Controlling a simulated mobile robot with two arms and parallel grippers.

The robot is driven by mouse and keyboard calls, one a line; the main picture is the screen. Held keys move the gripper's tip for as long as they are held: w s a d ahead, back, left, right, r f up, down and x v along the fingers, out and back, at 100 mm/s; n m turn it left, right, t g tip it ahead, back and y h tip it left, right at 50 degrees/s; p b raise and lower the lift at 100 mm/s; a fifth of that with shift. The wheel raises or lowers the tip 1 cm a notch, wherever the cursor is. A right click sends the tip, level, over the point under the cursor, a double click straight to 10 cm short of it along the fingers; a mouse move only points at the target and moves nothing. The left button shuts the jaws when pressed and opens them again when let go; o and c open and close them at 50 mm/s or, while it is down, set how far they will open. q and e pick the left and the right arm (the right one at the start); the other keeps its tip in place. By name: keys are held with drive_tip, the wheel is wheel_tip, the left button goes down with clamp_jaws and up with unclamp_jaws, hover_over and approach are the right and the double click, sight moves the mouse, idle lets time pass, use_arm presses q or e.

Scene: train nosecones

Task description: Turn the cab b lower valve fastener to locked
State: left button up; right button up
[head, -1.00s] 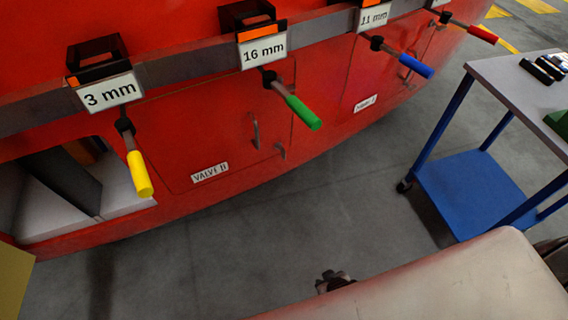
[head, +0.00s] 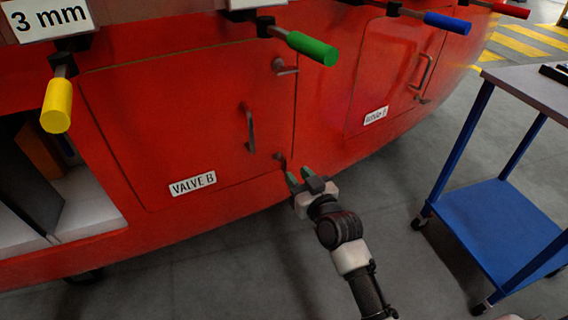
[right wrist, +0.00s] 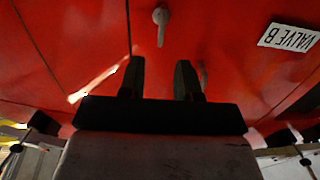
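The red VALVE B panel (head: 190,120) has a dark upright handle (head: 250,128). Its lower fastener (head: 280,157), a small grey latch, sits near the panel's lower right corner. The upper fastener (head: 286,68) is near the top right. My right gripper (head: 304,181) is open and empty, just below and right of the lower fastener, apart from it. In the right wrist view the fastener (right wrist: 161,24) shows ahead of the gap between the open fingers (right wrist: 160,80). The VALVE B label (right wrist: 289,37) appears upside down there. My left gripper is out of view.
Yellow (head: 57,105), green (head: 312,49), blue (head: 447,23) and red tool handles (head: 510,10) stick out from the rail above. A blue trolley (head: 500,225) stands at the right. Open floor lies between it and the red nosecone.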

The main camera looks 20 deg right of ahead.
sight(284, 158)
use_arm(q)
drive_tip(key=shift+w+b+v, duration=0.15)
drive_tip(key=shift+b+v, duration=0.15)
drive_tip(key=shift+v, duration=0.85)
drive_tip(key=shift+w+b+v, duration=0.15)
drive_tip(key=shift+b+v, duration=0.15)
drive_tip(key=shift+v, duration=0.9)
use_arm(e)
drive_tip(key=shift+w+a, duration=0.25)
drive_tip(key=shift+w, duration=1)
drive_tip(key=shift+w+a, duration=0.2)
drive_tip(key=shift+w, duration=1.05)
drive_tip(key=shift+w+a, duration=0.25)
drive_tip(key=shift+w, duration=1)
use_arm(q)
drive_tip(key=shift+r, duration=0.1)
use_arm(e)
drive_tip(key=shift+c, duration=0.5)
clamp_jaws()
